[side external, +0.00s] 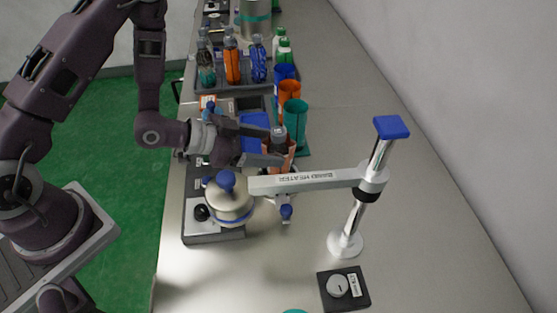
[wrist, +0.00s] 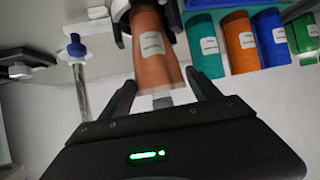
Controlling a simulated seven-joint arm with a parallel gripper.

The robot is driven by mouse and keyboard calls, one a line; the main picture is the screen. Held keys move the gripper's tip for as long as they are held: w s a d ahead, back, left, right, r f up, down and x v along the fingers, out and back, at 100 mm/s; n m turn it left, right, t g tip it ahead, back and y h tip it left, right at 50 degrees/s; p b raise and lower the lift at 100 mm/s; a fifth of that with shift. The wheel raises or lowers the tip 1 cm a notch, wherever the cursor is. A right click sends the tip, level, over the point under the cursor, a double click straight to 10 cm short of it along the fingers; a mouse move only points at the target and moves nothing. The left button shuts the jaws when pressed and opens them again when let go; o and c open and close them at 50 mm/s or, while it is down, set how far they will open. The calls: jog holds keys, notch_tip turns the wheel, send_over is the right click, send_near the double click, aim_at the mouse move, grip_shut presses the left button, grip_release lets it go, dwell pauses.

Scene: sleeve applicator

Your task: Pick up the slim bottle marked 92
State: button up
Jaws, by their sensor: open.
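A bottle with a dark cap and a salmon-brown body (side external: 280,149) stands upright at the heater arm. In the wrist view its brown body (wrist: 157,50) carries a pale label too blurred to read. My gripper (side external: 274,146) is open, with its fingers level, one on each side of this bottle. In the wrist view the gripper (wrist: 160,95) shows its two fingers apart, with the bottle's near end between or just beyond them; I cannot tell whether they touch it. No number 92 is legible. Teal (side external: 206,66), orange (side external: 231,62) and blue (side external: 258,64) bottles stand in the rear rack.
A heater arm (side external: 318,181) on a chrome post (side external: 346,242) crosses just in front of the bottle. A domed metal pot (side external: 229,203) is close by. Teal (side external: 296,118), orange (side external: 289,91) and blue (side external: 285,72) cups stand behind.

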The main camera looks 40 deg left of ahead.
jog(key=x, duration=0.4)
jog(key=f+x, duration=0.1)
jog(key=x, duration=0.2)
jog(key=shift+s, duration=0.3)
jog(key=shift+r, duration=0.1)
grip_shut()
